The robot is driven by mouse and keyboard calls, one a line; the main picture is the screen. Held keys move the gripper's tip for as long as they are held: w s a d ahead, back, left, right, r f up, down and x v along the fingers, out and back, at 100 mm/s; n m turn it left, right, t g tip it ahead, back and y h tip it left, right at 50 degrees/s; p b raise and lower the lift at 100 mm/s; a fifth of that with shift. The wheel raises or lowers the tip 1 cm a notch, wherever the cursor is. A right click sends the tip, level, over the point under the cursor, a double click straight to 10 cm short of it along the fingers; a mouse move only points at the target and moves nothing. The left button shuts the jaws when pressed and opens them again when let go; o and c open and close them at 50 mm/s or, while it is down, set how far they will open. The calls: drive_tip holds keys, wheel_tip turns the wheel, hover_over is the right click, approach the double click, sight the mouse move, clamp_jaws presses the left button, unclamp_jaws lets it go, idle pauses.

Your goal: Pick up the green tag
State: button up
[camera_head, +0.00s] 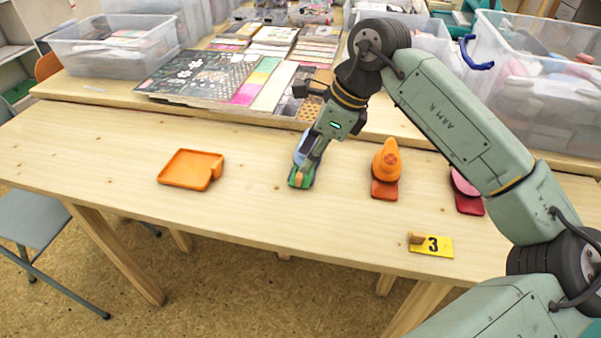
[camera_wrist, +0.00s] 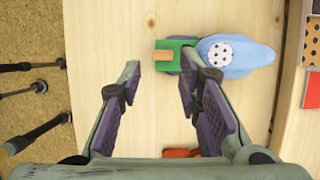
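The green tag (camera_wrist: 184,45) lies on the wooden table with a small light-brown block on it, against a pale blue rounded object (camera_wrist: 236,60) with a white dotted disc. In the head view the green tag (camera_head: 296,182) shows partly behind my gripper (camera_head: 305,168). In the wrist view my gripper (camera_wrist: 160,72) is open, its fingers apart and nothing held between them. The right finger's tip overlaps the tag's lower edge in the picture, and the left finger is to the tag's left. I cannot tell whether a finger touches it.
An orange tray (camera_head: 187,169) lies to the left. An orange stamp (camera_head: 387,160) and a pink-red one (camera_head: 467,192) stand to the right. A yellow tag marked 3 (camera_head: 438,246) lies near the front edge. Patterned sheets (camera_head: 205,75) and clear bins (camera_head: 112,50) fill the back.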

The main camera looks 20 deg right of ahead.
sight(299, 175)
drive_tip(key=p+x, duration=0.1)
drive_tip(key=x, duration=0.4)
drive_tip(key=shift+w+f, duration=0.2)
drive_tip(key=shift+f, duration=0.15)
drive_tip(key=shift+c, duration=0.4)
drive_tip(key=c, duration=0.5)
drive_tip(key=shift+w+a, duration=0.1)
drive_tip(key=shift+b, duration=0.35)
